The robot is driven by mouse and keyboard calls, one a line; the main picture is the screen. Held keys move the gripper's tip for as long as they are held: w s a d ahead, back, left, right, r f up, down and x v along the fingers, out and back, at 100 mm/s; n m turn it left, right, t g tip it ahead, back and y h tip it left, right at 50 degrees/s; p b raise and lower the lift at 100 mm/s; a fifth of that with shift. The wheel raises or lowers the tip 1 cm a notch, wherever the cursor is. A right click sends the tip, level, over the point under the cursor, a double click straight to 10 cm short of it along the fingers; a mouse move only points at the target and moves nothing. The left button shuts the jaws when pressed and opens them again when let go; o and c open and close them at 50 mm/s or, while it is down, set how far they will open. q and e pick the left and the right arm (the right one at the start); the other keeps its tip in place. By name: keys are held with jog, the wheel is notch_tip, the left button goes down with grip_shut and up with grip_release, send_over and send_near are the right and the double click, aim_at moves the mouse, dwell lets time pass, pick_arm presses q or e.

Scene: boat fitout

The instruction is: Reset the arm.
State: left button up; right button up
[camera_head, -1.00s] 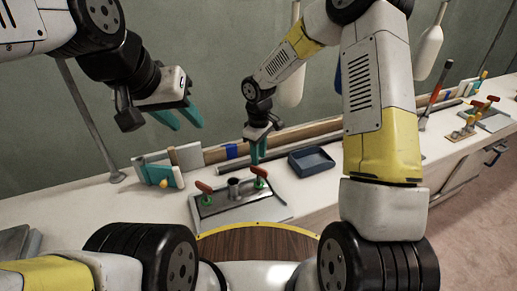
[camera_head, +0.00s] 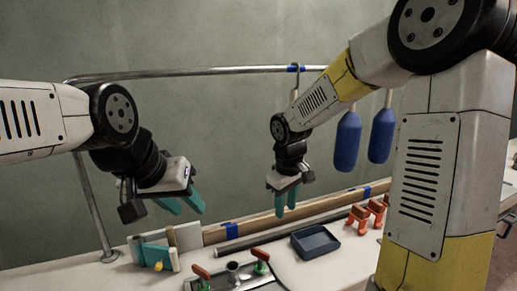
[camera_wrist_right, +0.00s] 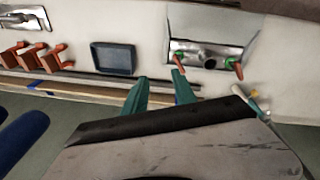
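My left gripper (camera_head: 182,202) hangs in the air at the left of the head view, above the near left part of the bench. Its teal fingers are apart and hold nothing. My right gripper (camera_head: 286,202) hangs near the middle, above the back of the bench, fingers pointing down. In the right wrist view its two teal fingers (camera_wrist_right: 160,88) are spread with nothing between them. Neither gripper touches anything.
A blue tray (camera_head: 315,242) lies on the bench (camera_head: 350,262). A metal plate with red-handled clamps (camera_head: 232,276) is left of it. Orange clamps (camera_head: 368,213) stand right. Blue bottle-shaped items (camera_head: 348,140) hang behind. A metal rail (camera_head: 200,71) runs along the wall.

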jog(key=s+d+r+m+t+y, duration=0.1)
jog(key=s+d+r+m+t, duration=0.1)
jog(key=s+r, duration=0.4)
jog(key=s+d+r+m+t+y, duration=0.1)
jog(key=s+d+r+m, duration=0.3)
jog(key=s, duration=0.7)
notch_tip(320, 180, up, 3)
jog(key=shift+s+d+f+m+t, duration=0.2)
jog(key=shift+s+d+m+t, duration=0.15)
jog(key=shift+m+t, duration=0.3)
